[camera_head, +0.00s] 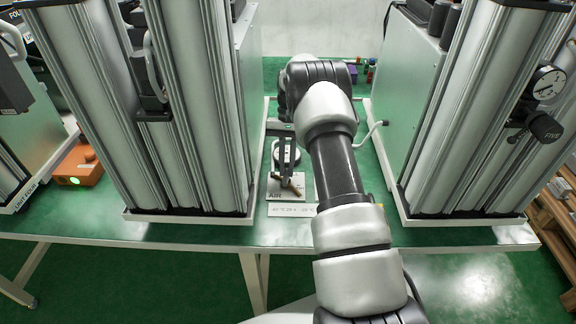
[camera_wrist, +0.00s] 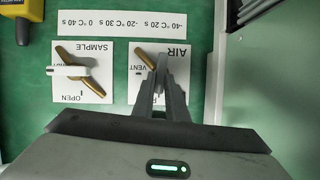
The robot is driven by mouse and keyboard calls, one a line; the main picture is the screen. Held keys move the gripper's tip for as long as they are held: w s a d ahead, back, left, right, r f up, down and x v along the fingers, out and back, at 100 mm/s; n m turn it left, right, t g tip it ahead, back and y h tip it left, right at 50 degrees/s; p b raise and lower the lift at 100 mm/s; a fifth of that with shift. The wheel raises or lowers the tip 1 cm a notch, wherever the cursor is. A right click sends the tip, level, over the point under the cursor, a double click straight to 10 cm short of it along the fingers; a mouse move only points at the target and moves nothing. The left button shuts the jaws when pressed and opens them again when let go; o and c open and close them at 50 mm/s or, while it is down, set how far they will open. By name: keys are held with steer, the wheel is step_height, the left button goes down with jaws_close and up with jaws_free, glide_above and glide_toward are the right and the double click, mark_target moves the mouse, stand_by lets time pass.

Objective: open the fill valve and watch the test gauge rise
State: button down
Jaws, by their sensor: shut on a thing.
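A white plate marked AIR and VENT (camera_wrist: 179,62) carries a brass valve lever (camera_wrist: 145,58). The plate lies on the green bench and also shows in the head view (camera_head: 274,192). My gripper (camera_wrist: 160,92) is shut on this lever, pointing down over the plate; it also shows in the head view (camera_head: 287,181). The fingers hide part of the lever and its pivot.
A SAMPLE plate (camera_wrist: 98,90) with its own brass lever (camera_wrist: 75,65) lies beside the AIR plate. Metal columns stand close on the left (camera_head: 206,100) and right (camera_head: 470,110). A dial gauge (camera_head: 548,82) is on the right column. A yellow device (camera_wrist: 14,20) is near the plates.

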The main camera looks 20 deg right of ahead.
steer(key=shift+w+n, duration=0.1)
steer(key=shift+n, duration=0.5)
steer(key=shift+h, duration=0.3)
steer(key=c, duration=1.8)
jaws_free()
steer(key=shift+o, duration=0.2)
steer(key=shift+r, duration=0.1)
steer(key=p+v, duration=0.2)
steer(key=v, duration=0.9)
steer(key=shift+w+r, duration=0.25)
steer(key=shift+r, duration=0.1)
